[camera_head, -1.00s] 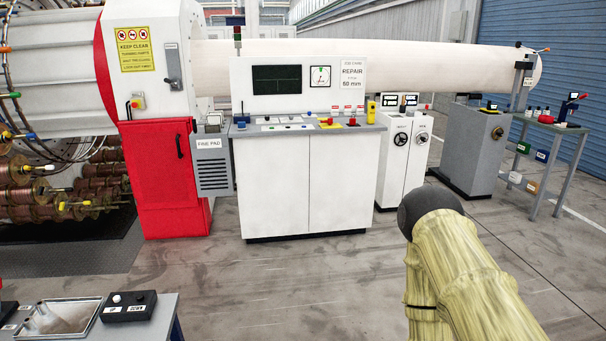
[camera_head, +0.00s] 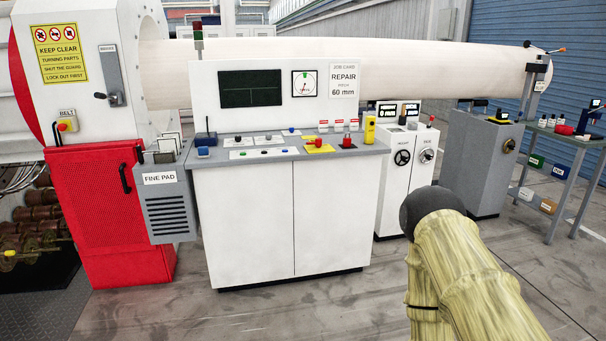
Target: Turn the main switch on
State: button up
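A yellow box with a red button (camera_head: 67,125), labelled BELT, sits lower left on the same housing. A white control console (camera_head: 290,142) stands in the middle, with a dark screen, a dial and several buttons. My arm, in a pale yellow sleeve, shows at the lower right, well apart from these. My gripper is out of view.
A red cabinet door (camera_head: 105,215) and a grey FINE PAD box (camera_head: 168,205) stand left of the console. A white cabinet with handwheels (camera_head: 405,165), a grey pedestal (camera_head: 480,160) and a shelf stand right. Open floor (camera_head: 300,310) lies in front.

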aim_at(318, 142)
jog(key=z, duration=0.05)
jog(key=i, duration=1.5)
jog(key=u, duration=1.05)
jog(key=i, duration=1.25)
jog(key=z, duration=0.6)
jog(key=i, duration=0.5)
jog(key=z, duration=0.7)
